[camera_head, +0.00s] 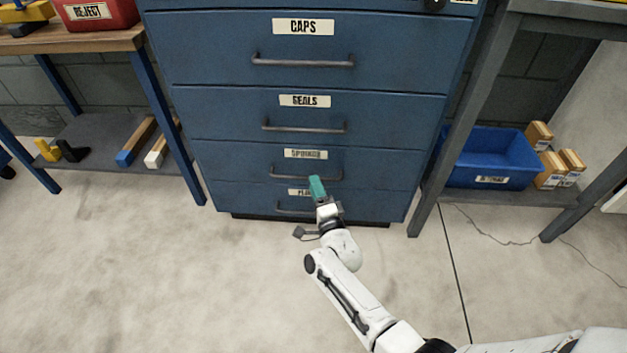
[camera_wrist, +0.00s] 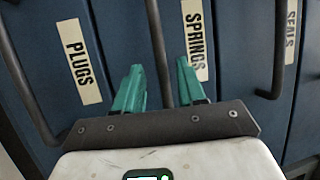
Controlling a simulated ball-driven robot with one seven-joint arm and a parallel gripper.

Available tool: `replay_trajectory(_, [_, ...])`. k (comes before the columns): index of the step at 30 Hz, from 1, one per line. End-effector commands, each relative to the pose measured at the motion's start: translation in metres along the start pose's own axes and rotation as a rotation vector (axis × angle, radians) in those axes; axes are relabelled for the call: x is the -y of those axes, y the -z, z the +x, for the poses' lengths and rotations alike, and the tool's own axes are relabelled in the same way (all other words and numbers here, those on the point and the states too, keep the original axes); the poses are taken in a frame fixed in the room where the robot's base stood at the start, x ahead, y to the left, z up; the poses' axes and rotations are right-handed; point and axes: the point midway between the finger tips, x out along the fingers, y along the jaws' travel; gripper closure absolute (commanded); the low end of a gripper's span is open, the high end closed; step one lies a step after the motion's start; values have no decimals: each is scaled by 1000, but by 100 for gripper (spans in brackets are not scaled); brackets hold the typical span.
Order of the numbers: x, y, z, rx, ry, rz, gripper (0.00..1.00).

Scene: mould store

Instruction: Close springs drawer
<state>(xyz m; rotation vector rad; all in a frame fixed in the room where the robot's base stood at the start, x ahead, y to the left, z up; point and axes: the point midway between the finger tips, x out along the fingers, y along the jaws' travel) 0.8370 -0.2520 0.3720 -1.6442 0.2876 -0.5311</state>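The springs drawer (camera_head: 240,163) is a blue drawer front in the cabinet, third of the visible labelled drawers from the top. No clear gap shows around it, and I cannot tell whether it sits slightly out. Its dark bar handle (camera_head: 288,175) also shows in the wrist view (camera_wrist: 158,45), beside the SPRINGS label (camera_wrist: 194,40). My gripper (camera_head: 316,182) has green fingers and is at the drawer front, partly covering the PLUGS label. In the wrist view my gripper (camera_wrist: 161,80) is open, with the springs handle lined up between its fingers. I cannot tell whether they touch.
The caps drawer (camera_head: 210,50) and seals drawer (camera_head: 225,115) are above; the plugs drawer (camera_head: 245,200) is below. A wooden-topped bench (camera_head: 80,38) stands left. A grey shelf unit (camera_head: 478,115) with a blue bin (camera_head: 490,160) stands right. The floor in front is clear.

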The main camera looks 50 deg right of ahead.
Motion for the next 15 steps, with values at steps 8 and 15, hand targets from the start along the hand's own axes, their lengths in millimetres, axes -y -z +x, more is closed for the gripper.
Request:
replay_trajectory(8, [2,0,-54,2,-3,0,60])
replay_trajectory(15, [1,0,-79,1,0,0,60])
